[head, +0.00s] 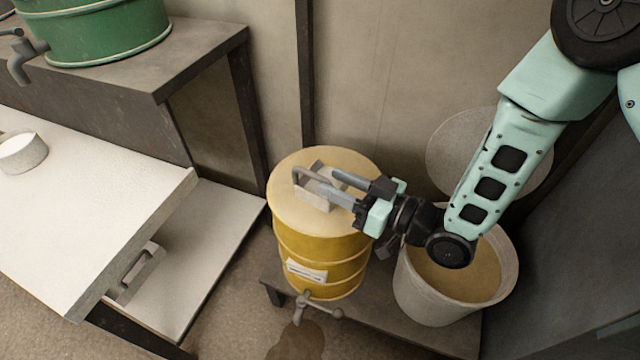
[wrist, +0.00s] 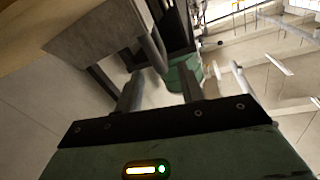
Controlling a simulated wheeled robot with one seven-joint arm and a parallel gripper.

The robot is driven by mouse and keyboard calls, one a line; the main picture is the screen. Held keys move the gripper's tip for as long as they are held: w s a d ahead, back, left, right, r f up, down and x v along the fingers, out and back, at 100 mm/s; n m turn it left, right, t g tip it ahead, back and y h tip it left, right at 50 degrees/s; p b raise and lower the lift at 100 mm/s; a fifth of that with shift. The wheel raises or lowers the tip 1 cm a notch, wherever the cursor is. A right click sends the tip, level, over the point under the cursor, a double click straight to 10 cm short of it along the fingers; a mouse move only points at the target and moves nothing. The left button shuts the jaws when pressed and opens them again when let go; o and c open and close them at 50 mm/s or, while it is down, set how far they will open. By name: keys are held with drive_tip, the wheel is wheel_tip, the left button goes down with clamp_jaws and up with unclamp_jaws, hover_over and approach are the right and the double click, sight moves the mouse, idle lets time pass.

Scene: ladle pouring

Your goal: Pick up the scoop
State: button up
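The grey metal scoop (head: 314,199) rests on the flat top of the yellow barrel (head: 322,245). Its bent handle rises at its upper left in the head view. In the wrist view the scoop (wrist: 95,32) is at the upper left, with its curved handle (wrist: 152,50) near the space between the fingertips. My gripper (head: 329,181) reaches in from the right, low over the barrel top, with its fingers at the scoop. The two fingers also stand apart in the wrist view (wrist: 160,82), so the gripper is open. I cannot tell whether a finger touches the handle.
A bucket (head: 408,290) with tan contents stands right of the barrel, under my arm. A round lid (head: 450,150) is behind it. A white table (head: 90,215) with a small round container (head: 22,153) is at left. A green barrel (head: 95,35) stands on a shelf at the upper left.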

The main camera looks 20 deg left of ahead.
sight(297, 168)
drive_tip(key=x, duration=0.5)
drive_tip(key=shift+a+b, duration=0.3)
drive_tip(key=shift+a, duration=0.1)
drive_tip(key=shift+s, duration=0.1)
clamp_jaws()
